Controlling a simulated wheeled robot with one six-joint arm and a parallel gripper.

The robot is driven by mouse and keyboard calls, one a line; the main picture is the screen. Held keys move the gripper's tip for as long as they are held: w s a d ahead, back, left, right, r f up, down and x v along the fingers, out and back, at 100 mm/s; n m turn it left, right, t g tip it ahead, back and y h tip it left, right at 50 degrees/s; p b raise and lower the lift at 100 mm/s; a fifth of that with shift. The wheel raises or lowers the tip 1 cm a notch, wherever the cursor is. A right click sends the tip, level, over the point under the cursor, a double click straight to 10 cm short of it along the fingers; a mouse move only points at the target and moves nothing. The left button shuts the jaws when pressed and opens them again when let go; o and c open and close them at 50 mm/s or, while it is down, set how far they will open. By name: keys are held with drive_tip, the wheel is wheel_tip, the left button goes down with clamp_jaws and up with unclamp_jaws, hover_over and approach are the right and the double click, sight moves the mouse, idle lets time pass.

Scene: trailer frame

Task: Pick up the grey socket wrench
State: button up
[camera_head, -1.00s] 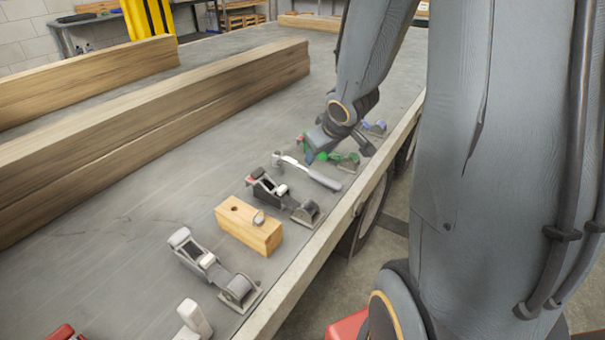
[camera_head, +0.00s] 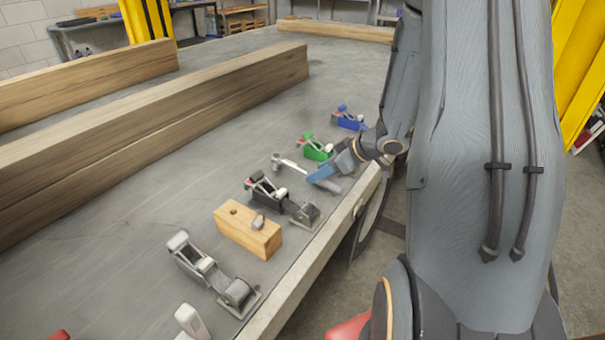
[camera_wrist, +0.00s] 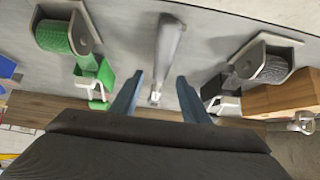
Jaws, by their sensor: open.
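The grey socket wrench (camera_head: 291,165) lies on the grey trailer bed, between a green tool and a black tool. In the head view my gripper hides part of its handle. In the wrist view the wrench's thick grey handle (camera_wrist: 168,42) runs down the picture to its narrow end, near the gap between my fingers. My gripper (camera_wrist: 159,80) is open, with one blue finger on each side of the wrench's line and nothing held. In the head view my gripper (camera_head: 322,174) is low over the handle; I cannot tell whether it touches.
The green tool (camera_head: 318,150) and a blue one (camera_head: 348,119) lie beyond the wrench. The black tool (camera_head: 266,190), a wooden block (camera_head: 248,230) and a grey tool (camera_head: 190,255) lie nearer. Long wooden beams (camera_head: 180,110) bound the left. The bed's edge (camera_head: 320,245) runs along the right.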

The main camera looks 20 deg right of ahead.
sight(305, 173)
drive_tip(key=x, duration=0.3)
drive_tip(key=shift+w+a+f, duration=0.1)
drive_tip(key=shift+w+f, duration=0.05)
drive_tip(key=shift+w, duration=0.15)
clamp_jaws()
